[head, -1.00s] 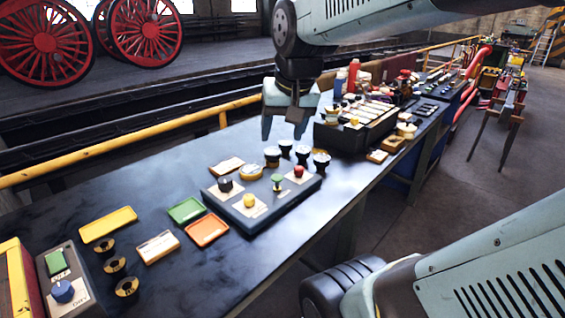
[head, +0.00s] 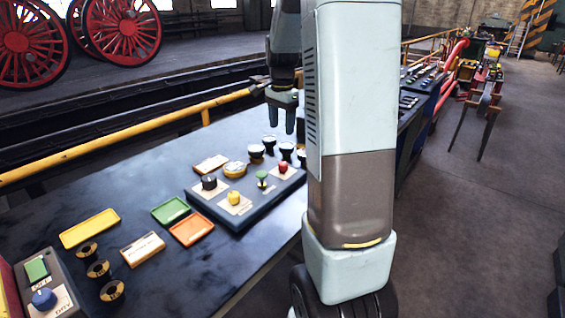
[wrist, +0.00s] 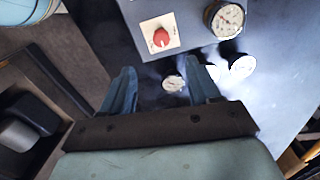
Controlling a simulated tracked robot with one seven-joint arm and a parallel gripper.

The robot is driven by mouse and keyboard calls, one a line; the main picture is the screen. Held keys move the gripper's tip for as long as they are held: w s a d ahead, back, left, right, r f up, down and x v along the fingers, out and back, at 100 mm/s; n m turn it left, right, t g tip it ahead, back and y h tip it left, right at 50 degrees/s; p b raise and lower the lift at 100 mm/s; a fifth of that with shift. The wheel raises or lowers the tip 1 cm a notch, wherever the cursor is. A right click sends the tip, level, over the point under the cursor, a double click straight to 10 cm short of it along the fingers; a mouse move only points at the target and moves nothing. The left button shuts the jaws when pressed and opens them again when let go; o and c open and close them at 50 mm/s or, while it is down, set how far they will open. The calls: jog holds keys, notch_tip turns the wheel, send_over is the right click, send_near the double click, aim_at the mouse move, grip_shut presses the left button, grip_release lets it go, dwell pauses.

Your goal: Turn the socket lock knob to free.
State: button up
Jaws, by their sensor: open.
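A dark control panel (head: 225,212) on the bench carries a black knob (head: 209,182), a yellow knob (head: 234,198), a green mushroom-shaped control (head: 262,176) and a red knob (head: 283,168). A blue knob (head: 43,299) sits on a grey box at the near left. The labels are too small to read, so I cannot tell which is the socket lock knob. The red knob shows on a white plate in the wrist view (wrist: 161,37), beyond my fingertips. My gripper (head: 281,122) is open and empty, fingers down, above the bench behind the panel; it also shows in the wrist view (wrist: 164,84).
Several small round gauges (head: 269,143) stand behind the panel, close to my gripper. A green tray (head: 171,210), an orange tray (head: 191,229) and a yellow tray (head: 90,228) lie to the left. A yellow rail (head: 130,137) runs along the bench's far side. My arm hides the bench's right part.

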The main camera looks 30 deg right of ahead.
aim_at(283, 163)
jog(key=shift+m, duration=0.3)
jog(key=f, duration=1.4)
jog(key=shift+w+d+f, duration=0.35)
jog(key=shift+d+f, duration=0.05)
jog(key=c, duration=1)
